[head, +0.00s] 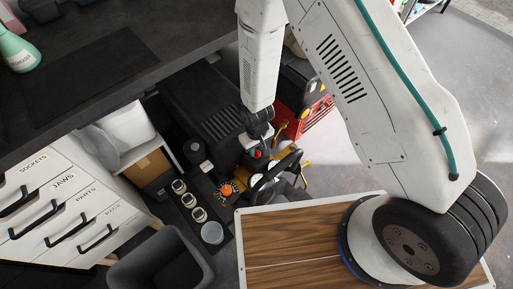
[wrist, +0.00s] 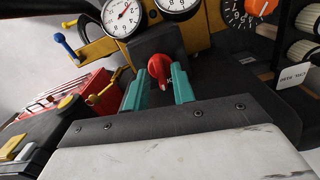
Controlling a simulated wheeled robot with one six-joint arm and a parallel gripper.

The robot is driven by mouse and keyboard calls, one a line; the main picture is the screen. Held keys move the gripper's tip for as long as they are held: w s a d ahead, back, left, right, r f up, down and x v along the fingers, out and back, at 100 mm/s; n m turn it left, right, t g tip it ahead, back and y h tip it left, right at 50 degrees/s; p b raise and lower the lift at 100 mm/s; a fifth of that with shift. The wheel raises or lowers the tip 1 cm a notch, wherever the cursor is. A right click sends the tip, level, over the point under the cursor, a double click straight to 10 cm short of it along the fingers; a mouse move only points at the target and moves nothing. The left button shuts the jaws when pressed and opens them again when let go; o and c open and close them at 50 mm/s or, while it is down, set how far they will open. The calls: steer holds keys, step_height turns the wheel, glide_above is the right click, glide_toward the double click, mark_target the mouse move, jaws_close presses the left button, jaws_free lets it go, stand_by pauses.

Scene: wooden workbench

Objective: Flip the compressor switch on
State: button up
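The compressor's red rotary switch (wrist: 161,68) sits on a dark block below two gauges in the wrist view. In the head view a small red spot (head: 258,154) shows at the same place, mostly hidden by my arm. My gripper (wrist: 159,90) has two teal fingers, spread apart, with the lower part of the red knob between their tips. A gap seems to show on either side of the knob; I cannot tell whether a finger touches it. In the head view my gripper (head: 256,144) points down at the machine, its fingers barely visible.
A white-faced gauge (wrist: 122,17) and an orange dial (wrist: 262,5) sit close above the switch. Yellow fittings with a blue-tipped lever (wrist: 66,46) stand left. A red toolbox (wrist: 75,88) is at the left. A dark bench (head: 110,60) and drawers (head: 60,205) lie left in the head view.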

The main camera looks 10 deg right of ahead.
mark_target(257, 152)
steer(key=shift+o, duration=0.8)
step_height(257, 152, up, 8)
steer(key=shift+f, duration=0.1)
steer(key=shift+c, duration=0.8)
steer(key=shift+s+d, duration=0.1)
steer(key=shift+s, duration=0.15)
steer(key=shift+f, duration=3.95)
jaws_close()
